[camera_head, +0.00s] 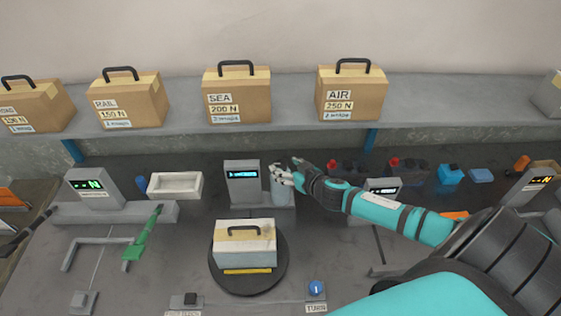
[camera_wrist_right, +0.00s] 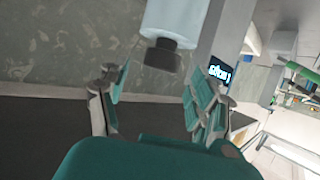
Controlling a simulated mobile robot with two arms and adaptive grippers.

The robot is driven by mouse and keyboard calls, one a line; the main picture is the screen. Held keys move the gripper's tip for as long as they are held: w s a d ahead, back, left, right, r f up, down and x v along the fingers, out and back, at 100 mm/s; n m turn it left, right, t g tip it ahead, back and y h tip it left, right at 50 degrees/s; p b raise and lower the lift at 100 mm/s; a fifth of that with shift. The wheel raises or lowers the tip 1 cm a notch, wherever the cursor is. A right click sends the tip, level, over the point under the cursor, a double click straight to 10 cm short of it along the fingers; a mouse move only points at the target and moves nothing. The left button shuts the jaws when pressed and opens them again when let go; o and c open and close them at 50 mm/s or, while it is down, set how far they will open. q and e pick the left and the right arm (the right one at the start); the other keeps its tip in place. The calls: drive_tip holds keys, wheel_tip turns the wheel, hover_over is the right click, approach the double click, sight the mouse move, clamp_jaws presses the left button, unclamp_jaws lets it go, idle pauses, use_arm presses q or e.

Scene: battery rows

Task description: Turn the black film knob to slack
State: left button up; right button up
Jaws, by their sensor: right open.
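The black film knob (camera_wrist_right: 168,55) shows in the right wrist view, at the end of a pale blue film roll (camera_wrist_right: 176,20). In the head view the film roll (camera_head: 281,192) stands beside a grey post with a lit display (camera_head: 243,174), and the gripper hides the knob. My right gripper (camera_head: 288,175) is at the roll's top. In the wrist view its teal-padded fingers (camera_wrist_right: 160,88) are apart, with the knob just beyond and between their tips, and a visible gap on both sides.
A carton (camera_head: 245,250) sits on a round dark turntable (camera_head: 280,275) in front of the post. A white tray (camera_head: 175,186) and a green lever (camera_head: 143,235) are left. Handled boxes (camera_head: 237,95) line the back shelf. A blue button (camera_head: 316,288) is at the front.

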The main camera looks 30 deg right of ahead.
sight(282, 164)
drive_tip(key=x, duration=0.2)
drive_tip(key=shift+w+f, duration=0.1)
drive_tip(key=shift+w, duration=0.2)
use_arm(q)
drive_tip(key=shift+w+r, duration=0.4)
drive_tip(key=shift+w, duration=0.1)
use_arm(e)
drive_tip(key=shift+w+f, duration=0.3)
drive_tip(key=shift+w, duration=0.2)
use_arm(q)
drive_tip(key=shift+a, duration=0.15)
use_arm(e)
drive_tip(key=shift+c, duration=0.5)
drive_tip(key=c, duration=1.1)
drive_tip(key=shift+n+y, duration=0.3)
drive_tip(key=shift+y, duration=0.1)
